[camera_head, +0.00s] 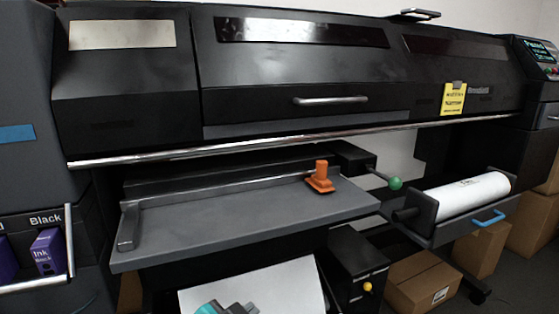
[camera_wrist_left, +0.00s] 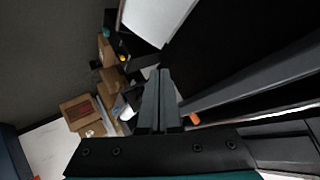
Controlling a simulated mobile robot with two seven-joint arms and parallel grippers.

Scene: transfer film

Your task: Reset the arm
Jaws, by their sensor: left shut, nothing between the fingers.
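My left gripper (camera_head: 238,308) shows at the bottom edge of the head view, in front of the white sheet (camera_head: 262,285) that hangs below the printer's grey shelf. In the left wrist view its two dark fingers (camera_wrist_left: 160,73) lie together, shut, with nothing between them. Only a small teal and grey part of this arm is in the head view. My right gripper is in neither view.
A large black printer (camera_head: 290,70) fills the head view. An orange tool (camera_head: 320,178) stands on its grey shelf (camera_head: 230,215). A white roll (camera_head: 467,195) sits in a holder at right. A cardboard box (camera_head: 422,280) and a green knob (camera_head: 395,183) are nearby.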

